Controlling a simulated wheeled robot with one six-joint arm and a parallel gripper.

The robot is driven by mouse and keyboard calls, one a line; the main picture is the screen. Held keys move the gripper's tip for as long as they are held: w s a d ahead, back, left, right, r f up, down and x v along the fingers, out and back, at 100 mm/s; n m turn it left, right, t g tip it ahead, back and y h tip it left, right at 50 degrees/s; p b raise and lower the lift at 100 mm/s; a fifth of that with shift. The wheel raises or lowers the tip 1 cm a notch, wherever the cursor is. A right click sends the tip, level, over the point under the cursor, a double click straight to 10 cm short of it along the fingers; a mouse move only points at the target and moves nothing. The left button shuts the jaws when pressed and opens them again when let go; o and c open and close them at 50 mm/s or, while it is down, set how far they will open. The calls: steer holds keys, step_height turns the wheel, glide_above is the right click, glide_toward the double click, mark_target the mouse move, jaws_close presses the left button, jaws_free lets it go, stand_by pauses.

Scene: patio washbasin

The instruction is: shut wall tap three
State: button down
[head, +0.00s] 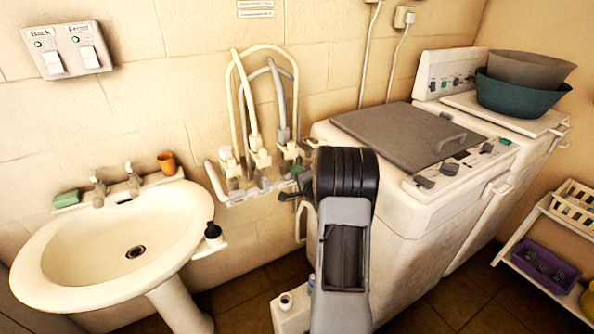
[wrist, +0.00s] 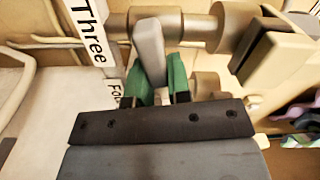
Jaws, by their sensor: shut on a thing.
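Wall tap three (wrist: 190,28) has a pale tan round body lying across the top of the wrist view, with the label "Three" (wrist: 90,30) beside it. Its grey lever (wrist: 150,48) points down toward my gripper (wrist: 162,84). The green fingers are shut on the lever, one on each side. In the head view my gripper (head: 297,178) is at the right end of the row of taps (head: 245,185), in front of the wall. My dark wrist hides part of that end, and the lever cannot be made out clearly there.
A label starting "Fo" (wrist: 113,95) sits just below tap three's label. Hoses (head: 246,100) rise from the taps. A washing machine (head: 370,190) stands close on the right.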

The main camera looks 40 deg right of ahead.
steer(key=shift+f+m, duration=0.25)
steer(key=shift+m, duration=0.85)
steer(key=shift+p, duration=0.3)
steer(key=c, duration=1.1)
jaws_free()
steer(key=shift+o, duration=0.2)
steer(key=s+a+b, duration=0.1)
steer(key=s+a, duration=0.1)
steer(key=s, duration=1.1)
steer(key=shift+s, duration=0.35)
